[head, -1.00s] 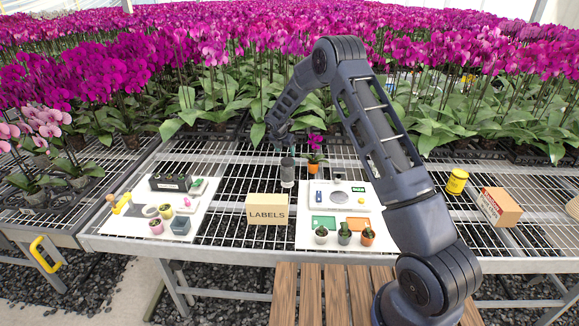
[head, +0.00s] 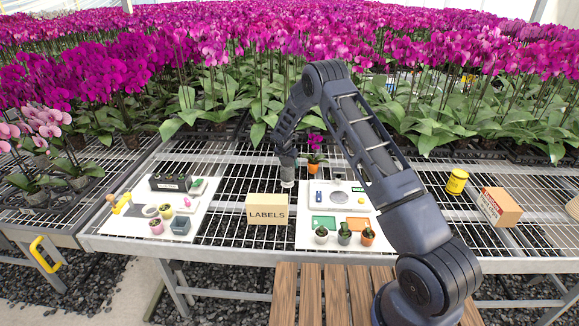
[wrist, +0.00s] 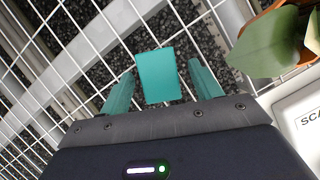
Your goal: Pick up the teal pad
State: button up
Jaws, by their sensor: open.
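In the wrist view the teal pad (wrist: 158,78) is a flat rectangle between the two teal fingers of my gripper (wrist: 160,68). Gaps show on both sides of it, and the fingers stand open. The pad is over the wire mesh, but its exact height below the fingertips cannot be told. In the head view my gripper (head: 287,183) points down over the mesh bench, behind the labels box and left of the orange-potted orchid. I cannot make out the pad there.
An orchid in an orange pot (head: 315,166) stands just right of my gripper. A scale (head: 340,196) lies on the right white sheet. The labels box (head: 267,209) is in front. Small potted plants stand at the bench front. A black crate (head: 171,182) is on the left sheet.

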jog(key=shift+w+f, duration=0.1)
jog(key=shift+f, duration=0.1)
jog(key=c, duration=1)
jog(key=shift+c, duration=0.2)
